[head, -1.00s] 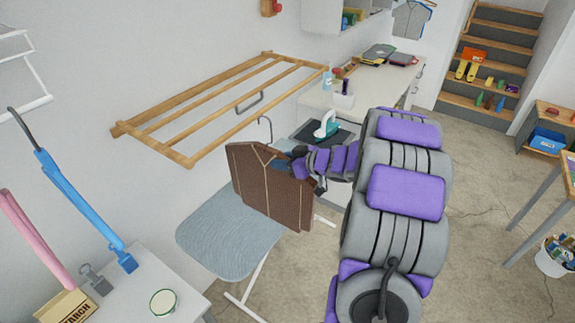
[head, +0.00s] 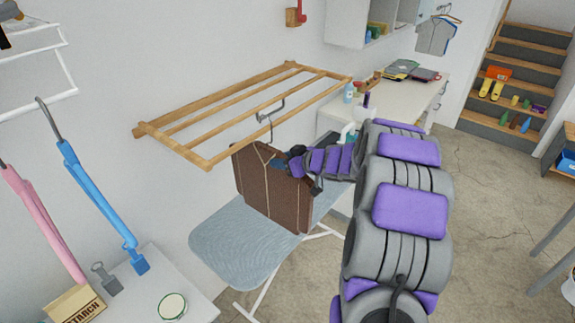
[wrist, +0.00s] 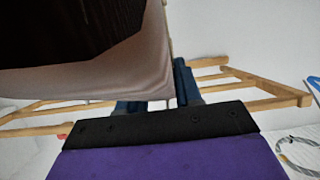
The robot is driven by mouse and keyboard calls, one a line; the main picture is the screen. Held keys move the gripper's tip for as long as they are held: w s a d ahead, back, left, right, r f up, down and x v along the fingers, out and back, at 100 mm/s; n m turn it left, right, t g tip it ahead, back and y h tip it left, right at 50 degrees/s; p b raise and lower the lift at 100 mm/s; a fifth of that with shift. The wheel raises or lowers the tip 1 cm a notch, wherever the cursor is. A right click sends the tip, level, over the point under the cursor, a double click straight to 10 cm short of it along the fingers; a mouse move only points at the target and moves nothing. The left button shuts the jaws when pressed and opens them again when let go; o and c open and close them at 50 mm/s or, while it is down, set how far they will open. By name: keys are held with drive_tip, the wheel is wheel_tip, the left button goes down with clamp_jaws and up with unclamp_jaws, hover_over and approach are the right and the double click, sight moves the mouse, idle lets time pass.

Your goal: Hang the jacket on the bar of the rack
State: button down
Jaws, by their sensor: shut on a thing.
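The brown jacket (head: 268,193) hangs upright on a hanger, whose thin hook (head: 264,118) rises above its collar. My gripper (head: 299,168) is shut on the jacket's upper right side. In the wrist view the jacket (wrist: 110,75) fills the upper left, and my gripper's dark fingers (wrist: 160,92) are at its edge. The wooden rack (head: 205,163) juts from the wall, with several parallel bars. In the head view the hanger hook overlaps the rack's front bars; I cannot tell whether it touches one. The rack (wrist: 268,90) also shows behind the fingers.
An ironing board (head: 222,245) stands below the jacket. A white counter (head: 330,118) is at the right of the rack. A small table (head: 190,285) and blue and pink hangers (head: 95,200) are at the left.

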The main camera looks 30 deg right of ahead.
drive_tip(key=shift+w+a+f+b, duration=0.1)
drive_tip(key=shift+w+f+b, duration=0.1)
drive_tip(key=shift+f, duration=0.45)
drive_tip(key=shift+w+a+f+b, duration=0.15)
drive_tip(key=shift+f+b, duration=0.1)
drive_tip(key=shift+f, duration=0.35)
drive_tip(key=shift+w+f+b, duration=0.2)
drive_tip(key=shift+f, duration=0.45)
drive_tip(key=c, duration=0.7)
unclamp_jaws()
drive_tip(key=p+v, duration=0.3)
drive_tip(key=v, duration=1.4)
drive_tip(key=shift+s+d, duration=0.1)
drive_tip(key=shift+s, duration=0.05)
